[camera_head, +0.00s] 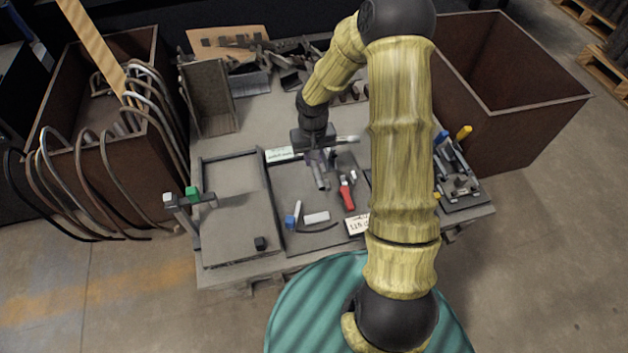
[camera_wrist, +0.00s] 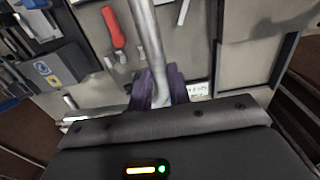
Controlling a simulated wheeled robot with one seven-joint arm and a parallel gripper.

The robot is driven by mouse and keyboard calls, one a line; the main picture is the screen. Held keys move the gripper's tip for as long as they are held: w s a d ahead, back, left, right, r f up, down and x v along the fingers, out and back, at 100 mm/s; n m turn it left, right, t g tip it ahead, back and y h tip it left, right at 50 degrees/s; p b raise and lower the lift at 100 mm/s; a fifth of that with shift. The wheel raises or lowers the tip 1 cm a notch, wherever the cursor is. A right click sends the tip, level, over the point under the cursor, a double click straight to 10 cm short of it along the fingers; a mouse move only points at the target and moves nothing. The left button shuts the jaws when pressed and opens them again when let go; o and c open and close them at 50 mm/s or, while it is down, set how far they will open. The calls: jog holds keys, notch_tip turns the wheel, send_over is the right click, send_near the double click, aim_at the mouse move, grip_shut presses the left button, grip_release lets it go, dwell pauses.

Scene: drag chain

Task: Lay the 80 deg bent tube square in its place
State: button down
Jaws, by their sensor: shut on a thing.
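My gripper (camera_head: 318,158) is above the back of the middle tray, its purple fingers pointing down. In the wrist view the fingers (camera_wrist: 159,90) are shut on a grey metal tube (camera_wrist: 146,35). The tube runs away from the fingers to the top edge of that picture, so its far end and bend are not seen there. In the head view a short grey length of tube (camera_head: 321,180) shows just below the fingers; I cannot tell its angle or whether it touches the tray. The middle tray (camera_head: 272,195) has a label (camera_head: 283,154) at its back; which slot is the tube's place is unclear.
A red-handled tool (camera_head: 347,196), a white block (camera_head: 316,217) and a blue-ended piece (camera_head: 291,220) lie in the middle tray. A 115 label (camera_head: 357,225) stands at its front. The left tray (camera_head: 235,205) is mostly bare. Tools crowd the right end.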

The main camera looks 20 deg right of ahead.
jog(key=shift+s+d, duration=0.15)
jog(key=shift+d+f, duration=0.15)
jog(key=shift+f, duration=0.15)
notch_tip(320, 180, down, 9)
jog(key=s+n+y+p, duration=0.1)
jog(key=s+p, duration=0.1)
jog(key=p, duration=0.1)
jog(key=shift+a+n, duration=0.2)
jog(key=shift+n, duration=0.2)
jog(key=shift+s+d+p, duration=0.1)
jog(key=shift+p, duration=0.7)
jog(key=shift+y, duration=0.3)
jog(key=shift+f+b, duration=1.65)
jog(key=shift+f, duration=1.05)
jog(key=shift+p, duration=0.3)
jog(key=shift+d, duration=0.15)
jog(key=shift+f, duration=0.1)
